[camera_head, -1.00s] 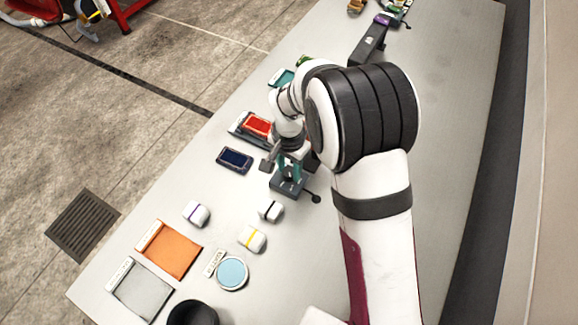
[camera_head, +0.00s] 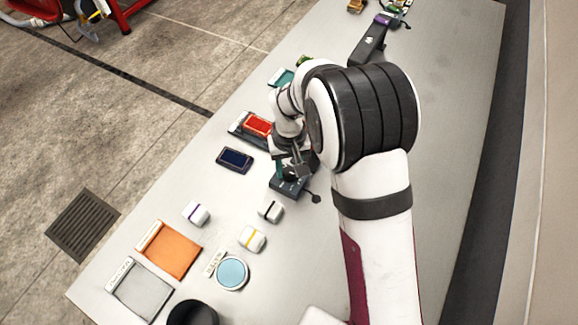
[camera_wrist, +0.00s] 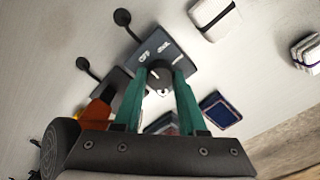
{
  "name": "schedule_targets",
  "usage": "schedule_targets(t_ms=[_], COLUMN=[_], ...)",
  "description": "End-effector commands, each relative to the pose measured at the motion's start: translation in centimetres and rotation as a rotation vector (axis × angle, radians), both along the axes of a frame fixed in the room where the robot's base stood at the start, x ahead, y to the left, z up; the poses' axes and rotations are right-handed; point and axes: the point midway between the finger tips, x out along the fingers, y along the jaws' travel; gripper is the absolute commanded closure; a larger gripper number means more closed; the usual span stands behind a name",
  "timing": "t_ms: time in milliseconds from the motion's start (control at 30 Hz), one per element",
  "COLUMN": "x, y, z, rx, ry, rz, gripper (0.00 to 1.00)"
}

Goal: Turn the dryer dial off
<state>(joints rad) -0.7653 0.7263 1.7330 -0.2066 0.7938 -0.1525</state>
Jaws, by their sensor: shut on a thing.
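The dryer control is a small dark grey box (camera_head: 288,187) on the table, partly hidden under my wrist in the head view. In the wrist view the box (camera_wrist: 178,56) shows pale lettering on its top; one word looks like OFF. A round dark dial (camera_wrist: 160,78) stands up from it. My gripper (camera_wrist: 160,72) has its two green fingers shut on the dial, one on each side. In the head view my gripper (camera_head: 286,170) is over the box, and the dial is hidden. Which word the dial points at is too small to tell.
A dark blue pad (camera_head: 235,160) and a red pad (camera_head: 257,125) lie nearby. White blocks with coloured bands (camera_head: 270,211) stand toward the front. A black knobbed lever (camera_head: 314,198) sticks out beside the box. An orange mat (camera_head: 170,250) lies front left.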

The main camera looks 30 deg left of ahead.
Motion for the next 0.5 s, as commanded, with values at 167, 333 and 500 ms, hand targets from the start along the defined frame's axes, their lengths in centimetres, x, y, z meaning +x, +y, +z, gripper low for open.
schedule_targets(t_ms=[167, 333, 500], x=[0.05, 0.05, 0.04], y=[0.02, 0.02, 0.03], z=[0.08, 0.08, 0.08], rx=[0.001, 0.001, 0.001], ry=[-0.001, -0.001, -0.001], rz=[0.056, 0.083, 0.091], gripper=[1.00, 1.00, 1.00])
